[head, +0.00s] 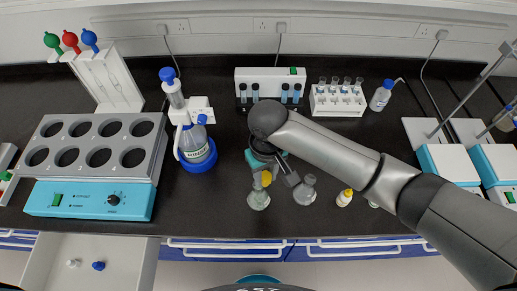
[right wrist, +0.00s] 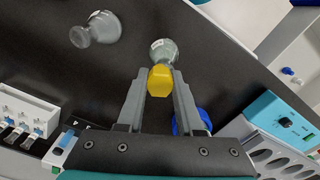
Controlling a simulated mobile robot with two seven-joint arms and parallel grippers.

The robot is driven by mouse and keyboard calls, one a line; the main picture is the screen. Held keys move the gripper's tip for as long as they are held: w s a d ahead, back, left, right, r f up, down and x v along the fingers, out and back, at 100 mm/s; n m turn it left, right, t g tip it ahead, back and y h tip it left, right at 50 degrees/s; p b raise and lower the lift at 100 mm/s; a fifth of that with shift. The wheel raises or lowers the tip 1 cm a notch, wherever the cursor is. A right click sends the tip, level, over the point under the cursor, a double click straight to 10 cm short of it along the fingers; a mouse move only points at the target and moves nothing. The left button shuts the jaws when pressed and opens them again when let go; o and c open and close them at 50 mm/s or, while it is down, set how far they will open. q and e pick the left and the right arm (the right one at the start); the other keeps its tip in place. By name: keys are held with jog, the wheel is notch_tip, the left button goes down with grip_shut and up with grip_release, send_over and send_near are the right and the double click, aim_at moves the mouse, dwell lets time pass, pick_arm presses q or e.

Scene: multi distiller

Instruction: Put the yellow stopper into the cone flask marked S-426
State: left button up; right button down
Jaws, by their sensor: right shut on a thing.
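My right gripper (head: 275,180) is shut on the yellow stopper (head: 266,178). The stopper also shows between the fingertips in the right wrist view (right wrist: 160,81). A clear cone flask (head: 258,199) stands on the black bench just below and beside the stopper; in the right wrist view this flask (right wrist: 164,50) lies just beyond the stopper. I cannot tell whether the stopper touches its mouth. A second cone flask (head: 305,192) stands to the right, and shows at the upper left in the right wrist view (right wrist: 97,29). No S-426 mark is readable on either flask. My left gripper is not in view.
A small yellow-capped bottle (head: 345,198) stands right of the flasks. A blue-capped dispenser bottle (head: 195,148) and a heating block (head: 95,165) are at left. Vial racks (head: 338,102) stand behind. An open drawer (head: 90,258) juts out at front left.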

pick_arm(q)
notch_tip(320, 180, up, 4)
jog(key=p, duration=0.3)
pick_arm(e)
jog(key=a+f+b, duration=0.1)
jog(key=b, duration=0.1)
jog(key=w+f+n+b, duration=0.1)
jog(key=b, duration=0.2)
jog(key=shift+w+a+f, duration=0.1)
jog(key=shift+a+f, duration=0.1)
jog(key=shift+a, duration=0.15)
pick_arm(q)
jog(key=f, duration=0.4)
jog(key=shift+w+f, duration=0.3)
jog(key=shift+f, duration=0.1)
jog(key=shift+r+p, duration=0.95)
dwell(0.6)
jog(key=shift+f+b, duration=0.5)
jog(key=shift+b, duration=0.05)
pick_arm(e)
jog(key=shift+f, duration=0.9)
jog(key=shift+c, duration=2.4)
grip_release()
jog(key=shift+r, duration=0.1)
